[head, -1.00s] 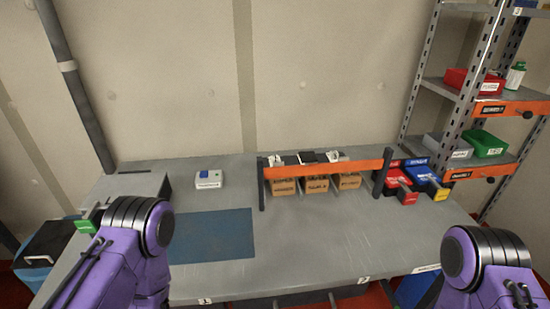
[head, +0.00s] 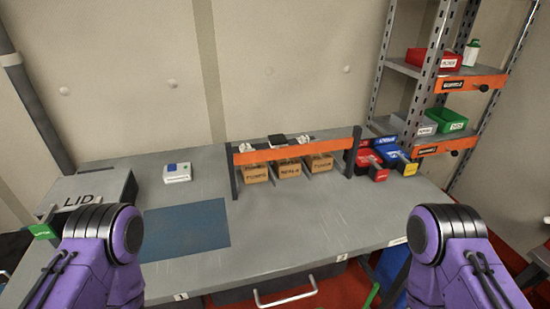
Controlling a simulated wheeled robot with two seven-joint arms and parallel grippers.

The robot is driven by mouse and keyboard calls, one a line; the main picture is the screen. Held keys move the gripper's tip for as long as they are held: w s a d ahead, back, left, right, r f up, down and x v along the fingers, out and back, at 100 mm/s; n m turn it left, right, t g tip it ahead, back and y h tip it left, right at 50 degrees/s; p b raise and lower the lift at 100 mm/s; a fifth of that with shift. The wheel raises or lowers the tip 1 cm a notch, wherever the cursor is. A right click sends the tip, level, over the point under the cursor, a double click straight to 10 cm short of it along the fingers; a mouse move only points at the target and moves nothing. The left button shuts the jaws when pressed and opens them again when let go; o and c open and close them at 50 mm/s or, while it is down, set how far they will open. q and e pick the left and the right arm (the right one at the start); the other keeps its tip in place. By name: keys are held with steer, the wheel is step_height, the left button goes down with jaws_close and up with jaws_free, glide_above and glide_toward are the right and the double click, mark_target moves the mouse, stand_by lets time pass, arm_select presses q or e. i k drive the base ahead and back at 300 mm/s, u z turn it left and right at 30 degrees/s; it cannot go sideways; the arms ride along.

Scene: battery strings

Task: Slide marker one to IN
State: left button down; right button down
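No part labelled as marker one or IN can be read in the head view. A small plate marked 1 (head: 181,296) and one marked 2 (head: 341,258) sit on the front edge of the grey workbench (head: 300,225). A small green tab with unreadable lettering (head: 42,231) sticks out by the box marked LID (head: 90,192) at the left. Whether any of these is the marker cannot be told. Only purple upper links of my two arms show, at the lower left and lower right. Both grippers are out of view.
A blue mat (head: 186,231) and a small white device (head: 177,173) lie on the bench. An orange-fronted rack (head: 300,152) holds cardboard bins. Red, blue and yellow bins (head: 385,157) stand at right, beside a metal shelf (head: 440,70). A handle (head: 286,298) shows below the bench.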

mark_target(246, 146)
steer(key=k, duration=1.15)
steer(key=z, duration=0.9)
steer(key=i, duration=1.4)
steer(key=u, duration=0.7)
steer(key=i, duration=0.65)
steer(key=u, duration=0.7)
